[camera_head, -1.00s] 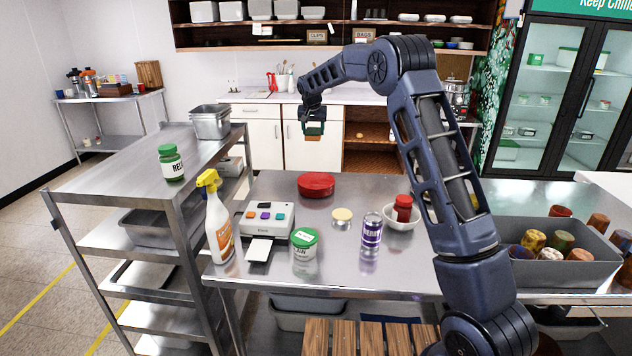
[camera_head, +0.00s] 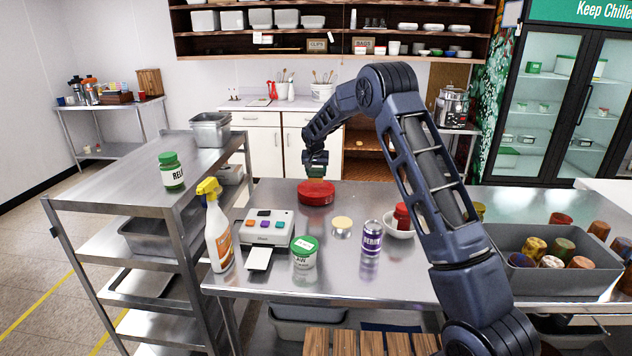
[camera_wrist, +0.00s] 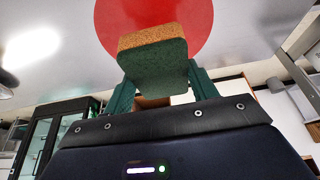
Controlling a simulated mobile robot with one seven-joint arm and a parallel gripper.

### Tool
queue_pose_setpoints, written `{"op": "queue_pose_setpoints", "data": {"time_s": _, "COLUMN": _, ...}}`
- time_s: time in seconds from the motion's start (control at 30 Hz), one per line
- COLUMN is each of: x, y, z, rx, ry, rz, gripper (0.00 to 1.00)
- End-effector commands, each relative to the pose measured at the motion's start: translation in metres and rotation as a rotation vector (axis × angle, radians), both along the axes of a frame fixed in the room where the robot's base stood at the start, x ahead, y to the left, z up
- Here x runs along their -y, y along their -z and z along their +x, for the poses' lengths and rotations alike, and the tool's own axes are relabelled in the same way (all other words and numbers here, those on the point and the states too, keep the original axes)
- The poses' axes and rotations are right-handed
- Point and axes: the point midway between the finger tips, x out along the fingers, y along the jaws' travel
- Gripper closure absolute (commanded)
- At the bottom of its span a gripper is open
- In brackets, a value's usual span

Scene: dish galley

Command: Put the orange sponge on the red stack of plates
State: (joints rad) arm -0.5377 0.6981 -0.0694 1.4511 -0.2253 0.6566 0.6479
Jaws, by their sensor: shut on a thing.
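The red stack of plates (camera_head: 316,192) stands near the back edge of the steel table. It also shows in the wrist view as a large red disc (camera_wrist: 200,22). My gripper (camera_head: 315,166) is just above the plates in the head view. In the wrist view my gripper (camera_wrist: 160,84) is shut on the orange sponge (camera_wrist: 152,38), which has an orange side and a dark green side. The sponge overlaps the red disc in that view, and I cannot tell whether it touches the plates. In the head view the sponge is mostly hidden by the gripper.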

Motion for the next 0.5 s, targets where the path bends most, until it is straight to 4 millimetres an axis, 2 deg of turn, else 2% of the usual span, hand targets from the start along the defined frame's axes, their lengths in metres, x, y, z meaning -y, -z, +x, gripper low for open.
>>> {"op": "queue_pose_setpoints", "data": {"time_s": 0.17, "x": 0.0, "y": 0.01, "z": 0.0, "rx": -0.001, "ry": 0.0, "rz": -0.001, "gripper": 0.63}}
{"op": "queue_pose_setpoints", "data": {"time_s": 0.4, "x": 0.0, "y": 0.041, "z": 0.0, "rx": -0.002, "ry": 0.001, "rz": -0.001, "gripper": 0.63}}
{"op": "queue_pose_setpoints", "data": {"time_s": 0.5, "x": 0.0, "y": 0.045, "z": 0.0, "rx": 0.0, "ry": 0.001, "rz": 0.0, "gripper": 0.63}}
